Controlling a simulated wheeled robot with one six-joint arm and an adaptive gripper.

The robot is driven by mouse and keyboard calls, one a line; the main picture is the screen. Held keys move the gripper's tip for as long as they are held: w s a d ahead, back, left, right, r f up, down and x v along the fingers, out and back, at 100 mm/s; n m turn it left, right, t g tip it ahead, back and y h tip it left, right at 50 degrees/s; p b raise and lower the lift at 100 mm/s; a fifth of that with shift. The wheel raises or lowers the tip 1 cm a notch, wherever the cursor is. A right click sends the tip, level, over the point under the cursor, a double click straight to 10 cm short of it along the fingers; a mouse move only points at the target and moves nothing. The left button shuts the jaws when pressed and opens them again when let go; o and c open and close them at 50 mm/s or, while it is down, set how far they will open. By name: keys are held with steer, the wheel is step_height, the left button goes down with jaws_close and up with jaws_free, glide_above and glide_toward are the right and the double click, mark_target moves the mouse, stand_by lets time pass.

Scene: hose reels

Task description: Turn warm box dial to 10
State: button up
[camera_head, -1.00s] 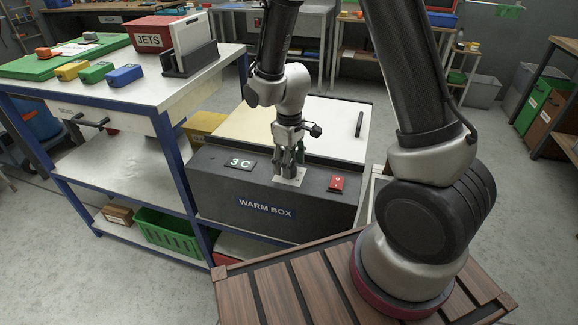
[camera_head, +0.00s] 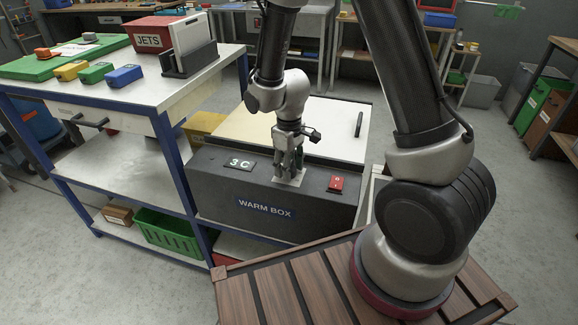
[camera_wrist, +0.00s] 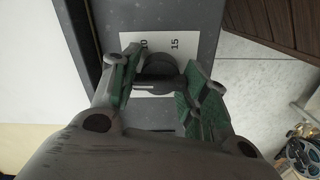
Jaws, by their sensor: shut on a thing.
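The plate's other marks are covered by my fingers. My gripper (camera_head: 290,171) reaches down to the dial, and its green-padded fingers (camera_wrist: 156,78) are shut on either side of it. I cannot tell exactly where the dial points. The display (camera_head: 239,163) on the box reads 3 C.
A red switch (camera_head: 337,183) sits right of the dial. The box's pale lid (camera_head: 325,125) with a black handle lies behind. A blue-framed bench (camera_head: 165,110) with blocks and a red JETS box (camera_head: 150,36) stands to the left.

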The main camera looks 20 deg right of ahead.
steer(key=m, duration=1.1)
stand_by(0.6)
steer(key=o, duration=0.8)
steer(key=shift+d, duration=0.1)
step_height(320, 180, up, 12)
